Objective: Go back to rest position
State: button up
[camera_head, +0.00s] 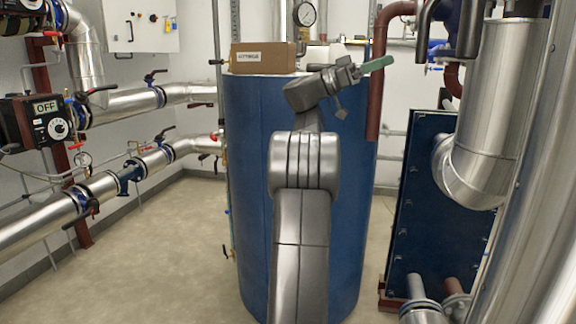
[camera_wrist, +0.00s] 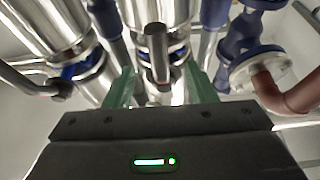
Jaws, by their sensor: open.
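My gripper (camera_head: 377,64) is raised at the end of my grey arm, in front of the upper part of the blue tank, with its green fingers pointing right. In the wrist view my gripper (camera_wrist: 161,88) has its two green fingers spread wide apart. A grey lever handle (camera_wrist: 156,42) shows in the gap between them. I cannot tell how far beyond the fingertips it is. Nothing is seen held.
The blue tank (camera_head: 246,180) stands behind my arm with a cardboard box (camera_head: 262,57) on top. Silver insulated pipes (camera_head: 489,130) and a dark blue plate exchanger (camera_head: 430,210) are at right. Valved pipes (camera_head: 125,103) line the left wall. The floor (camera_head: 165,250) at left is clear.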

aim_at(416, 50)
jog(key=x, duration=1.1)
jog(key=shift+s+d+b, duration=0.1)
jog(key=shift+d+b, duration=0.05)
jog(key=shift+b, duration=0.15)
jog(key=shift+s+d+n+t, duration=0.1)
jog(key=shift+s+n+t, duration=0.3)
jog(key=shift+s+n, duration=0.25)
jog(key=shift+w+r, duration=0.1)
